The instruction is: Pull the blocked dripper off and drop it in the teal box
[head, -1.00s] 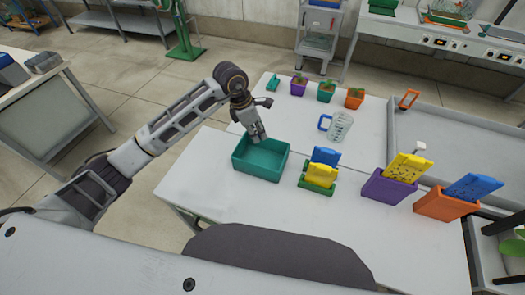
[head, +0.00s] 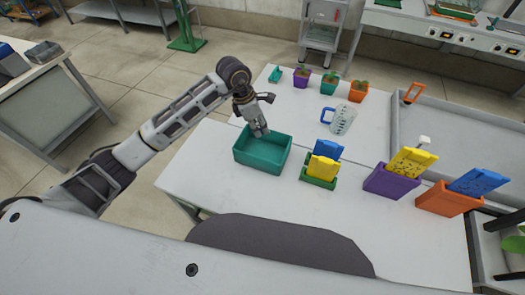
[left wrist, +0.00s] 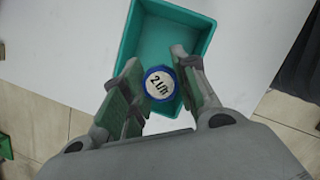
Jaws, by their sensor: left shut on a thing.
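The dripper (left wrist: 160,83), a small round cap with a blue rim and a white face that seems to read "2 L/h", sits between the fingers of my left gripper (left wrist: 158,88) in the left wrist view. The gripper is shut on it. In the head view my left gripper (head: 260,131) hangs over the far part of the teal box (head: 262,163), pointing down; the dripper is not clear there. In the left wrist view the teal box (left wrist: 152,40) lies below the fingers, the dripper over its near end. My right gripper is not in view.
On the white table stand a green holder (head: 318,183) with blue and yellow cards, purple (head: 391,183) and orange (head: 448,201) holders with cards, and a clear jug (head: 342,120). Potted seedlings (head: 329,86) stand farther back. The table in front of the box is clear.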

